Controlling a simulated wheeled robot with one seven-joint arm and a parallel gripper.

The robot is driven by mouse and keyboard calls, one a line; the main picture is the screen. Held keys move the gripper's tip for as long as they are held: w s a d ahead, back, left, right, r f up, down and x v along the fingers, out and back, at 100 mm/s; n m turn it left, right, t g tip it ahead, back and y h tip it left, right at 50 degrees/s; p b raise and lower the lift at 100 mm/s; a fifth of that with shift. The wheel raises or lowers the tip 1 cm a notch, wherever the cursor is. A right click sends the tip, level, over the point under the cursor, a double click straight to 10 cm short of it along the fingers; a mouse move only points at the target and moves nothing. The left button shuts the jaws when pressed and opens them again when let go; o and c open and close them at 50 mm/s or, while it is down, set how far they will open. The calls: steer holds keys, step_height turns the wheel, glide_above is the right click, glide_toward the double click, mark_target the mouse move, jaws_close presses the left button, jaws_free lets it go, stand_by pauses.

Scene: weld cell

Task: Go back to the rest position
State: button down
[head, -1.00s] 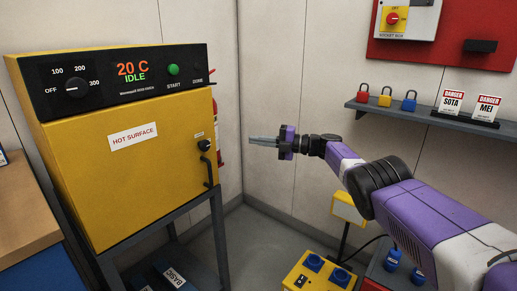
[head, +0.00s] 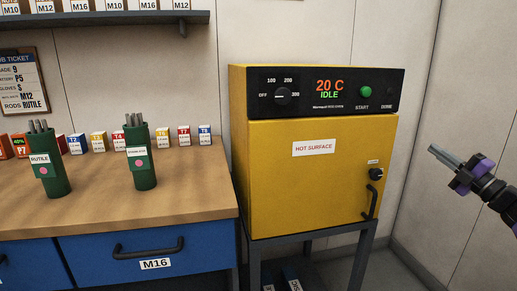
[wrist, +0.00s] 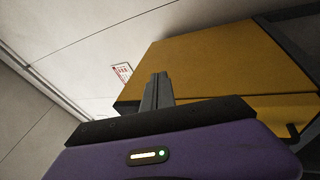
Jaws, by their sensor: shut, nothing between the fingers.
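My gripper (head: 446,156) is at the right edge of the head view, to the right of the yellow oven and apart from it. Its grey fingers point left toward the oven, are shut together and hold nothing. In the wrist view the shut fingers (wrist: 157,93) stand in front of the yellow oven (wrist: 215,60). Most of my arm is outside the head view.
The yellow oven (head: 300,200) has a shut door and its display reads 20 C IDLE. A workbench (head: 190,205) at left bears two green rod holders (head: 53,175) (head: 141,175) and several small boxes. A shelf (head: 110,19) hangs above.

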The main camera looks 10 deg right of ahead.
steer(key=s+a+f+m+t+h, duration=0.2)
steer(key=s+a+f+m+h, duration=0.15)
steer(key=a+f+m, duration=0.45)
steer(key=s+a+f+m+t+h, duration=0.15)
steer(key=a+f+m+h, duration=0.3)
steer(key=a, duration=0.55)
steer(key=s+a+f+m+g+h, duration=0.2)
steer(key=s+a+f+m, duration=0.3)
steer(key=s+a, duration=0.4)
steer(key=s+a+f+m+g+h, duration=0.15)
steer(key=s+a+f+m, duration=0.25)
steer(key=s+a+f, duration=0.6)
steer(key=s+a+r+n+g+y, duration=0.1)
steer(key=s+a+g+y, duration=0.25)
steer(key=s, duration=1.05)
steer(key=s+a+r+g+y, duration=0.1)
steer(key=s+a+g+y, duration=0.3)
steer(key=s, duration=1.1)
step_height(320, 180, up, 18)
steer(key=a+t+h+p, duration=0.1)
steer(key=p, duration=1.8)
steer(key=shift+a, duration=0.2)
